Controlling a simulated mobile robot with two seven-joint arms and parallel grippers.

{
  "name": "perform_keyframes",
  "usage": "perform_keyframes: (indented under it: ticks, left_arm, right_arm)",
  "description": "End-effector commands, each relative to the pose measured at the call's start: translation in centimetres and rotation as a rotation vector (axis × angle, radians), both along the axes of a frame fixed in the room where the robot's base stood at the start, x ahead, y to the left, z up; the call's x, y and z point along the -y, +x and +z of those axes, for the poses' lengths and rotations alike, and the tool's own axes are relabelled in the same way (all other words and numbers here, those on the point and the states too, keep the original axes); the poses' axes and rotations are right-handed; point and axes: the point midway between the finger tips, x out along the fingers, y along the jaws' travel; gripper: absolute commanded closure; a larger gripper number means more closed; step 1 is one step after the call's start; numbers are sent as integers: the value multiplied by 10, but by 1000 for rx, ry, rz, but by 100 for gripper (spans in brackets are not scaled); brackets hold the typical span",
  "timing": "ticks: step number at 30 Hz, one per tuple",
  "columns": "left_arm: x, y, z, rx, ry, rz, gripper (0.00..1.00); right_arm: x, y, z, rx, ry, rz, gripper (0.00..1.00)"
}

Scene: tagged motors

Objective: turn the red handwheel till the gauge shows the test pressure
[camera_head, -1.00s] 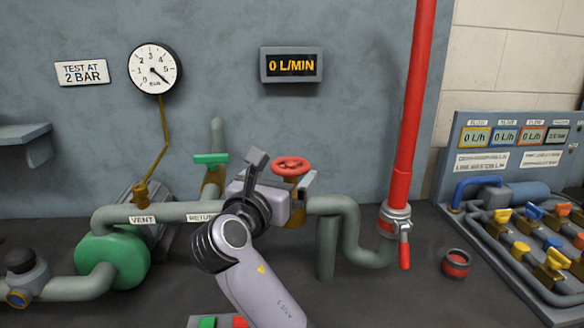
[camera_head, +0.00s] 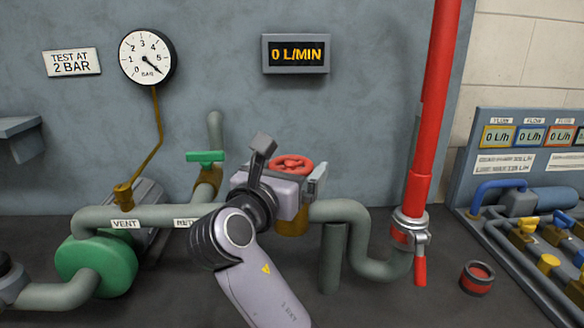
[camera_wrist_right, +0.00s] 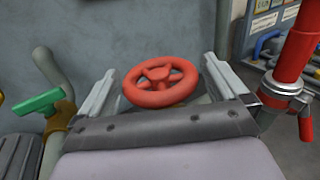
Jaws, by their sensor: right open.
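The red handwheel (camera_head: 292,161) sits on a brass valve stem in the grey pipe. It also shows in the right wrist view (camera_wrist_right: 160,83), between my finger pads. My right gripper (camera_head: 290,168) is open, with one finger on each side of the wheel; contact cannot be told. The round white gauge (camera_head: 147,57) hangs on the wall at upper left. Its needle points down-right, past the 5, near the end of the scale. The sign (camera_head: 72,62) beside it reads "TEST AT 2 BAR". My left gripper is not in view.
A green-handled valve (camera_head: 206,157) stands left of the wheel. A red standpipe with a red lever (camera_head: 420,270) rises on the right. The display (camera_head: 296,54) reads 0 L/MIN. A red-and-black pot (camera_head: 477,278) and a panel of small coloured valves are farther right.

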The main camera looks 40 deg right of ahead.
Motion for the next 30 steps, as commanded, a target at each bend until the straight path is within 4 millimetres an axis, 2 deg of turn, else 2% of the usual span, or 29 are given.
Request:
perform_keyframes:
  ticks: [12,14,15,17,24,30]
  left_arm:
    - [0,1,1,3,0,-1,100]
    - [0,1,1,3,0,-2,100]
    - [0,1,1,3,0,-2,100]
    - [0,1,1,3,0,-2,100]
    - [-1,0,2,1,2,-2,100]
    - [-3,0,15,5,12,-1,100]
  right_arm:
    - [-1,-1,0,1,1,0,0]
    - [-1,-1,0,1,1,0,20]
    - [-1,-1,0,0,1,0,33]
    - [-1,-1,0,0,1,0,50]
    - [-1,-1,0,-3,4,8,50]
    - [0,-2,2,-7,5,62,50]
